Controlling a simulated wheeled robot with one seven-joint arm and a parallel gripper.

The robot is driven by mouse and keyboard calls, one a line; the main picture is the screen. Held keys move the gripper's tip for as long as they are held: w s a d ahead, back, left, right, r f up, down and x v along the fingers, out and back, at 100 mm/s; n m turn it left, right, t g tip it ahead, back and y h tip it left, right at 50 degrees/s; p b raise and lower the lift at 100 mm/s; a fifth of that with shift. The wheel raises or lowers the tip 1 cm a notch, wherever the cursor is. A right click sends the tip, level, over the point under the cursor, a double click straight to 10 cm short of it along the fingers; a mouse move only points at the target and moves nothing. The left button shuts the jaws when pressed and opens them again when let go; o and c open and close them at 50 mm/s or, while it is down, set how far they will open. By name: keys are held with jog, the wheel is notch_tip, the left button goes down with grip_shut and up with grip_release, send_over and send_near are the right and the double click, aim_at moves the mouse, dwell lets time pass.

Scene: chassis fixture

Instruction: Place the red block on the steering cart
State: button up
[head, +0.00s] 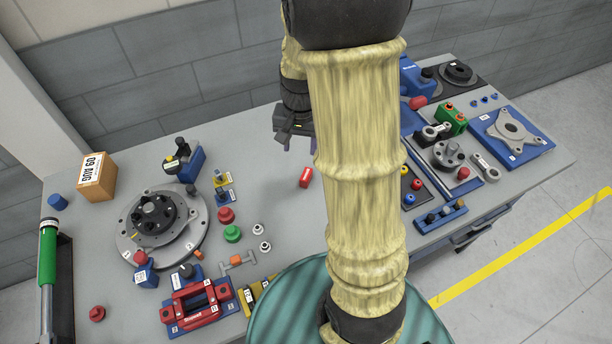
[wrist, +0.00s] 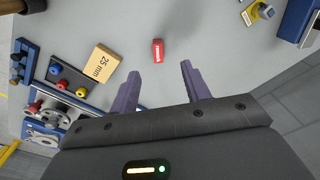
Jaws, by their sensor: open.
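The red block (head: 305,178), a small piece with a white label, lies on the grey table just left of my arm. It also shows in the wrist view (wrist: 158,50), lying beyond the gap between my fingers. My gripper (head: 298,140) is above the table, behind the block in the head view. In the wrist view my gripper (wrist: 160,70) has its two purple fingers spread apart with nothing between them. I cannot tell which thing is the steering cart; a red frame on a blue base (head: 196,304) stands at the front left.
A round metal fixture (head: 125,241) stands at left, with red and green knobs (head: 232,233) right of it. A tan 25 mm block (wrist: 92,66) lies near the red block. Blue fixtures (head: 512,136) fill the right side.

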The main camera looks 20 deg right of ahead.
jog(key=w+d, duration=0.1)
jog(key=d+m, duration=0.1)
jog(key=w+m, duration=0.1)
jog(key=shift+w+d+f+g, duration=0.3)
jog(key=shift+d, duration=0.1)
jog(key=p, duration=0.2)
send_over(306, 175)
notch_tip(306, 175, down, 12)
jog(key=shift+s+a+f, duration=0.1)
jog(key=shift+s+f, duration=0.05)
jog(key=shift+f+p, duration=1.05)
jog(key=shift+f, duration=1.55)
